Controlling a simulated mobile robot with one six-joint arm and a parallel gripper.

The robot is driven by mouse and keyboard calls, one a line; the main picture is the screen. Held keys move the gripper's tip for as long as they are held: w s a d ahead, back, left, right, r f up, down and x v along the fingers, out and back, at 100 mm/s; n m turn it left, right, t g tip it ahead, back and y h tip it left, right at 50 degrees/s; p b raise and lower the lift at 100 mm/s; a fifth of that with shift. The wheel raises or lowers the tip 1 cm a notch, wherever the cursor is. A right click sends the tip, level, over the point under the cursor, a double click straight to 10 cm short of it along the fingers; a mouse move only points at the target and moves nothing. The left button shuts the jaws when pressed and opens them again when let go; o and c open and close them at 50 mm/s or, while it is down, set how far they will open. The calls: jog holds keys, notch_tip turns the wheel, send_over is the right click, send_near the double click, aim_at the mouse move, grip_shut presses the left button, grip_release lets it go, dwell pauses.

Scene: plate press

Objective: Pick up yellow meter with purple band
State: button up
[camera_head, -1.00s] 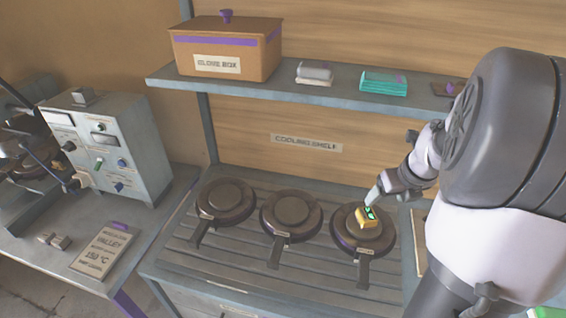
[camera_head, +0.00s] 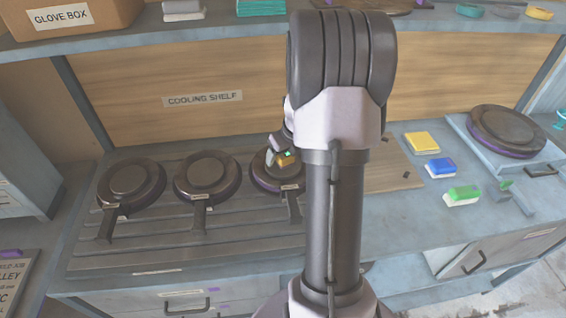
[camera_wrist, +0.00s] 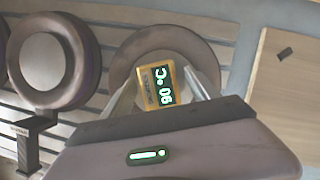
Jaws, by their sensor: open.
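The yellow meter (camera_head: 287,159) sits on top of the rightmost dark round plate (camera_head: 262,183) of the row. In the head view my gripper (camera_head: 279,147) is partly hidden by my own arm.
Two more handled plates, the left (camera_head: 131,185) and the middle (camera_head: 206,178), stand on the slatted bench. A wooden board (camera_head: 395,172) lies to the right, then yellow (camera_head: 422,142), blue (camera_head: 440,168) and green (camera_head: 462,196) blocks. A shelf (camera_head: 400,27) runs above.

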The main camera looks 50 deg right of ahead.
jog(key=shift+r, duration=0.1)
grip_shut()
